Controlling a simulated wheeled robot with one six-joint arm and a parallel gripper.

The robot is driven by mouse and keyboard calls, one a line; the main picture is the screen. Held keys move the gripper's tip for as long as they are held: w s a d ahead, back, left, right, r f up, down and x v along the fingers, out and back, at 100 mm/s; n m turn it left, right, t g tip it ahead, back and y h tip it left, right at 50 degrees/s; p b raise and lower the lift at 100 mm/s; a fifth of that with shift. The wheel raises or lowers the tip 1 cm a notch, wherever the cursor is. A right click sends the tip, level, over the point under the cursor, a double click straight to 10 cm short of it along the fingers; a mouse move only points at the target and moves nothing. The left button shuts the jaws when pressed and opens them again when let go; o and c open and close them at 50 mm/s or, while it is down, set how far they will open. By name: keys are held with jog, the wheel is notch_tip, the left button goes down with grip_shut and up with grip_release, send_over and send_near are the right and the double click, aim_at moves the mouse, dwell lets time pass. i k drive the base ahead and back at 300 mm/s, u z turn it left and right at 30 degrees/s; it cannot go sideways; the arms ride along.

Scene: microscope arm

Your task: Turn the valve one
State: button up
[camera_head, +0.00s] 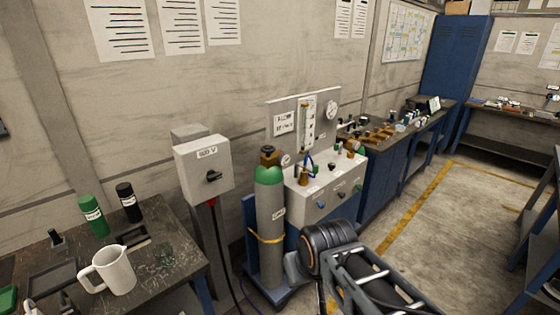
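A grey valve box (325,190) stands behind the gas cylinder, with a few small knobs on its sloped front. A blue knob (320,205) is at its left, a dark knob (340,195) in the middle and another blue knob (358,188) at its right. The labels above them are too small to read, so I cannot tell which is valve one. A grey cylinder (270,215) with a green shoulder stands at the left, with a dark handwheel (268,150) on top. My arm reaches in from the bottom right; my gripper is not visible.
A dark table (175,275) at left holds a white mug (108,270) and bottles. A blue workbench (385,180) runs behind the valve box. The floor (460,235) at right is open.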

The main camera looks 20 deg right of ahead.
aim_at(267, 149)
jog(key=z, duration=0.6)
jog(key=i, duration=1.7)
jog(key=u, duration=0.2)
